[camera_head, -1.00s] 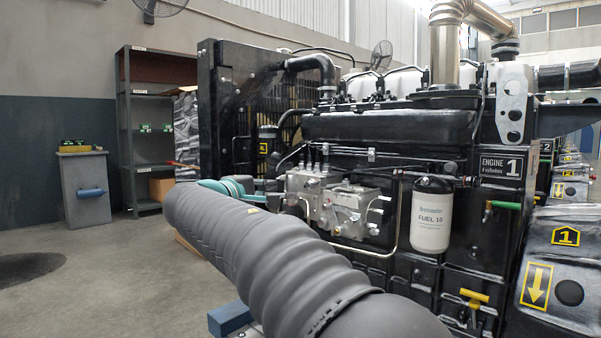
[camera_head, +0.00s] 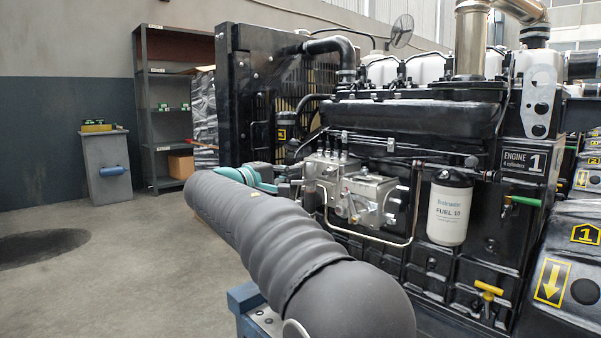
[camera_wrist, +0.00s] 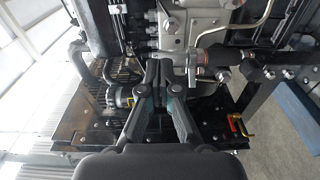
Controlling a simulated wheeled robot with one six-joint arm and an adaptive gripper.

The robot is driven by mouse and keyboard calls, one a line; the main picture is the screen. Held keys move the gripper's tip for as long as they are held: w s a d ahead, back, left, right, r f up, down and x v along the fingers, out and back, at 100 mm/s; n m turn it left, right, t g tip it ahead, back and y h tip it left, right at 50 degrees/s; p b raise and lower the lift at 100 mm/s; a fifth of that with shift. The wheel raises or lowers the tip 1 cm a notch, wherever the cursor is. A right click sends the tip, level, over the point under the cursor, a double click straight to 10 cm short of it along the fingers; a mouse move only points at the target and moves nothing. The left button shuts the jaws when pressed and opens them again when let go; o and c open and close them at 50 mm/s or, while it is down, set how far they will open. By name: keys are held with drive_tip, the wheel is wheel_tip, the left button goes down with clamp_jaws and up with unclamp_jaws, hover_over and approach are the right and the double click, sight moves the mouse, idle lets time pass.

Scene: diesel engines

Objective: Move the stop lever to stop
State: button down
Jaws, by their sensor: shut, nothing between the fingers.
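The silver injection pump (camera_head: 360,190) is on the side of engine 1. It also shows at the top of the wrist view (camera_wrist: 188,22). A small metal lever (camera_wrist: 192,70) hangs from the pump's near end in the wrist view; I cannot be sure that it is the stop lever. My gripper (camera_wrist: 157,68) is shut and empty, with its fingertips just left of that lever and apparently apart from it. In the head view, my arm hides most of the gripper, near the pump's left end.
Metal pipes (camera_head: 365,238) run below the pump. The white fuel filter (camera_head: 449,210) is to its right, with a yellow-handled valve (camera_head: 488,288) lower down. The radiator (camera_head: 250,100) stands to the left. Open floor (camera_head: 120,250) lies at the left.

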drive_tip(key=x, duration=0.7)
drive_tip(key=shift+w+d+p, duration=0.15)
drive_tip(key=shift+d+p, duration=0.15)
drive_tip(key=shift+p, duration=0.05)
drive_tip(key=shift+s+d, duration=0.3)
drive_tip(key=shift+d, duration=0.3)
drive_tip(key=shift+s+d, duration=0.25)
drive_tip(key=shift+d, duration=0.35)
drive_tip(key=shift+s+d, duration=0.3)
drive_tip(key=shift+d, duration=0.35)
drive_tip(key=shift+s+f+b, duration=0.1)
drive_tip(key=shift+s+b, duration=0.05)
drive_tip(key=shift+b, duration=0.35)
